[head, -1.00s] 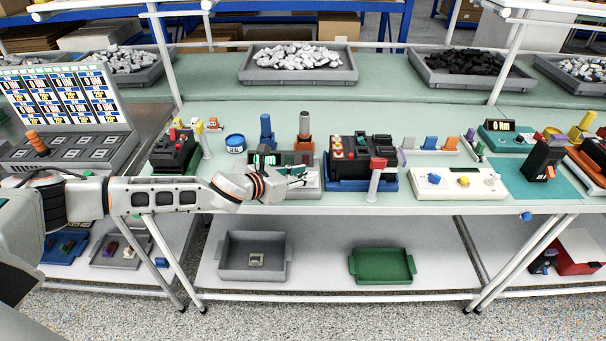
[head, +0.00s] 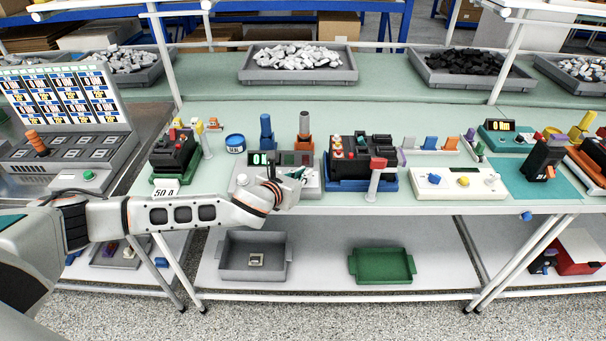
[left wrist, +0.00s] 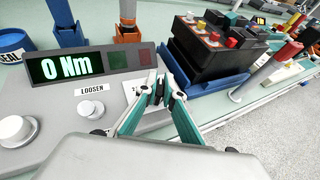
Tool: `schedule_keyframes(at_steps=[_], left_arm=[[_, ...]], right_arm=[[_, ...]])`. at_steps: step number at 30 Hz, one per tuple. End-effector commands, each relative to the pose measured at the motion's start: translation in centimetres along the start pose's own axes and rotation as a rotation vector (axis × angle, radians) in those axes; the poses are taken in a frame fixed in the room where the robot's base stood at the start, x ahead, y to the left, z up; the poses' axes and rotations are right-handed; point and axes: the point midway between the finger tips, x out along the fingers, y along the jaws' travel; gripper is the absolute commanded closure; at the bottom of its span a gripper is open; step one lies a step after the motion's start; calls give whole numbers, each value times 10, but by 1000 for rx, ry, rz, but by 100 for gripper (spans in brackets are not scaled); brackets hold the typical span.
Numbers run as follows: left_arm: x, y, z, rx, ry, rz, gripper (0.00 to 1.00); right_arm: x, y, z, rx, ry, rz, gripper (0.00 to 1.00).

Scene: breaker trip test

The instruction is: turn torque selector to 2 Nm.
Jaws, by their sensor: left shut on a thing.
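The grey torque station (head: 309,190) stands at the front of the bench, and its body (left wrist: 60,150) fills the left of the left wrist view. Its display (left wrist: 66,68) reads 0 Nm. My left gripper (head: 297,175) is over the station's right part. In the left wrist view the left gripper (left wrist: 158,92) is shut on what appears to be the torque selector, which the fingertips hide. A label starting with 2 is partly covered beside the fingers. A white round button (left wrist: 90,109) sits under the LOOSEN label (left wrist: 90,90). My right gripper is not in view.
A larger white knob (left wrist: 15,131) is at the station's left. A black breaker unit on a blue base (head: 361,185) stands close to the right. Blue (head: 266,132) and orange-grey (head: 304,130) holders stand behind. A white box (head: 458,183) is further right.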

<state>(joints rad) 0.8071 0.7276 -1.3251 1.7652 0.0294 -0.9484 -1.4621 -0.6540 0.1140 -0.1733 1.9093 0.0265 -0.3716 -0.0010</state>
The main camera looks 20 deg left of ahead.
Motion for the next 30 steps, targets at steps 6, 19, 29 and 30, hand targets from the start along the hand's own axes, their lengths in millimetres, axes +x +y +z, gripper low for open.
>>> schedule_keyframes(at_steps=[6, 19, 29, 30], left_arm=[[0, -5, -2, -83, 4, 182, 100], [0, -4, -3, -233, 7, 548, 100], [0, -2, -2, -308, 6, 740, 100], [0, -2, -2, -312, 5, 755, 100]], right_arm=[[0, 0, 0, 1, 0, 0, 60], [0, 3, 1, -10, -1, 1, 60], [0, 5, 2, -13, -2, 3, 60], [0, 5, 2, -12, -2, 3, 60]])
